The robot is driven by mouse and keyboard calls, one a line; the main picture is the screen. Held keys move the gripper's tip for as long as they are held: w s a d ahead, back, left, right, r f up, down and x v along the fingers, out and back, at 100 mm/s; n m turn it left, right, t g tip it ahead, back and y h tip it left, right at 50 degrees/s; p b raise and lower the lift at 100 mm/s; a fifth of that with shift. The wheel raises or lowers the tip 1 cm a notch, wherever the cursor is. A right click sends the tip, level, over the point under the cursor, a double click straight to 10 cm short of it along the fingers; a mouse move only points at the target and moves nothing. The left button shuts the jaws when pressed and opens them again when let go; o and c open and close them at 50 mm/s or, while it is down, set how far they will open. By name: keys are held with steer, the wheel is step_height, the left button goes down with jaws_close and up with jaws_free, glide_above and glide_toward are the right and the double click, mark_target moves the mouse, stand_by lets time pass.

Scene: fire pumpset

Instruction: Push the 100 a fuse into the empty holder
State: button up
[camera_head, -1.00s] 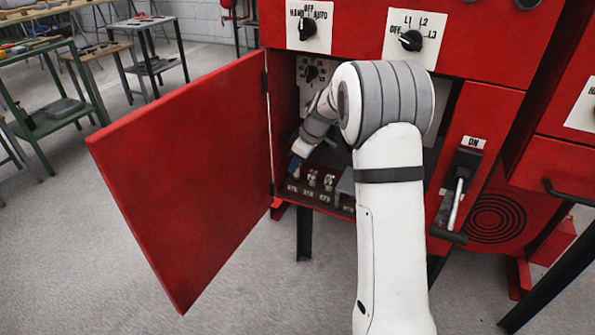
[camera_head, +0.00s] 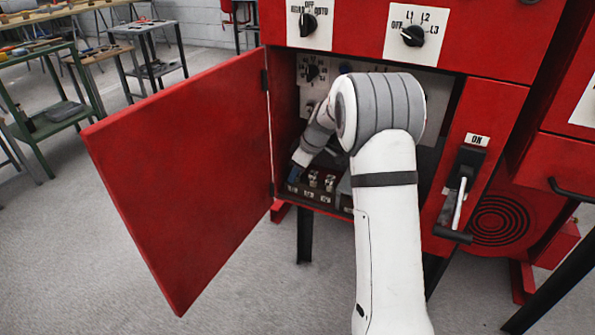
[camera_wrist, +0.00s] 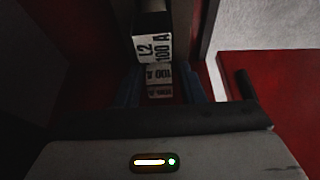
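My gripper (camera_head: 294,174) is inside the red cabinet, low at the left, by the left end of a row of small labelled holders. In the wrist view its two dark bluish fingers (camera_wrist: 160,90) stand apart. Between them shows a small white label reading 100 A (camera_wrist: 158,73), with another pale label just below it. I cannot tell whether the fingers touch the part between them. Beyond it is a dark block with a larger label, L2 100 A (camera_wrist: 153,48). In the head view, light fuse-like parts (camera_head: 313,178) stand right of my gripper. The seating of the fuse is hidden.
The red cabinet door (camera_head: 180,180) stands wide open at the left. Rotary switches (camera_head: 308,25) sit above the opening. A lever handle (camera_head: 459,203) is on the panel at the right. The cabinet walls enclose my gripper closely.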

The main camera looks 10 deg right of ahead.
steer(key=shift+o, duration=0.5)
steer(key=shift+d+r+p, duration=0.1)
steer(key=shift+r+p, duration=0.25)
steer(key=shift+r, duration=0.25)
steer(key=s+r+m+h+p, duration=0.1)
steer(key=s+r+m+p, duration=0.15)
steer(key=s+r, duration=0.85)
steer(key=s+f+m+g+h, duration=0.1)
steer(key=s+m, duration=0.7)
steer(key=s, duration=1.8)
steer(key=shift+s+f+g+h+b, duration=0.3)
steer(key=shift+s+f+h+b, duration=0.1)
steer(key=shift+f+h, duration=0.55)
